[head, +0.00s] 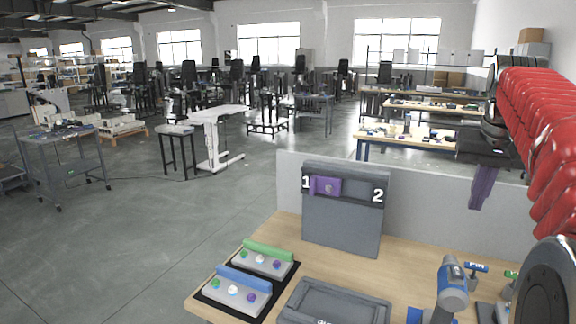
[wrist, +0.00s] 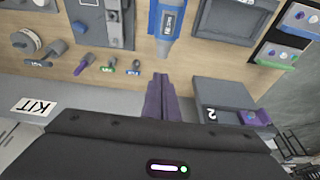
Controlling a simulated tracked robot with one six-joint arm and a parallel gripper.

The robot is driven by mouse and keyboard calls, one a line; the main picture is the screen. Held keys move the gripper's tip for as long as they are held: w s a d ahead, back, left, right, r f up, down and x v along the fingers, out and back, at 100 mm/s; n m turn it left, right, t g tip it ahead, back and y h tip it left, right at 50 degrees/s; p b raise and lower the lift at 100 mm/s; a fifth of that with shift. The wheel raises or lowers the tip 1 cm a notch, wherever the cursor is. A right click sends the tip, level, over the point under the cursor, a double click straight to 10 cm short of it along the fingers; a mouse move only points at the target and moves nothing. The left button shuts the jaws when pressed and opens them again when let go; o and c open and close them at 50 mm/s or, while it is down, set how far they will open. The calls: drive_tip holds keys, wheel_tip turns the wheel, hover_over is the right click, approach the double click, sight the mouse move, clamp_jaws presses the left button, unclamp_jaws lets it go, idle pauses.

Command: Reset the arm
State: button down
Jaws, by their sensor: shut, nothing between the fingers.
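My gripper (head: 483,188) has purple fingers and hangs at the right of the head view, above the back of the workbench (head: 415,262). In the wrist view the purple fingers of my gripper (wrist: 159,82) are together, with nothing between them, and point over the bench. My arm comes in from the right edge, wrapped in a red ribbed sleeve.
A grey stand (head: 342,225) marked 1 and 2 carries a purple piece (head: 326,186) at 1. Two grey blocks with green (head: 268,250) and blue (head: 244,279) bars lie front left. A blue-grey tool (head: 452,285) stands right. A low panel (head: 425,207) edges the back.

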drive_tip(key=s+a+f+n, duration=0.1)
drive_tip(key=s+a+f, duration=0.3)
drive_tip(key=a+f, duration=0.5)
drive_tip(key=s+a+f+n+t, duration=0.1)
drive_tip(key=s+a+f+n, duration=0.1)
drive_tip(key=s+a+f, duration=0.3)
drive_tip(key=s+a+f+n+t+y, duration=0.1)
drive_tip(key=s+a+f+n, duration=0.2)
drive_tip(key=s+a+f, duration=0.3)
drive_tip(key=shift+s+a+t+y, duration=0.3)
drive_tip(key=shift+s+a, duration=2.25)
drive_tip(key=shift+a, duration=1.35)
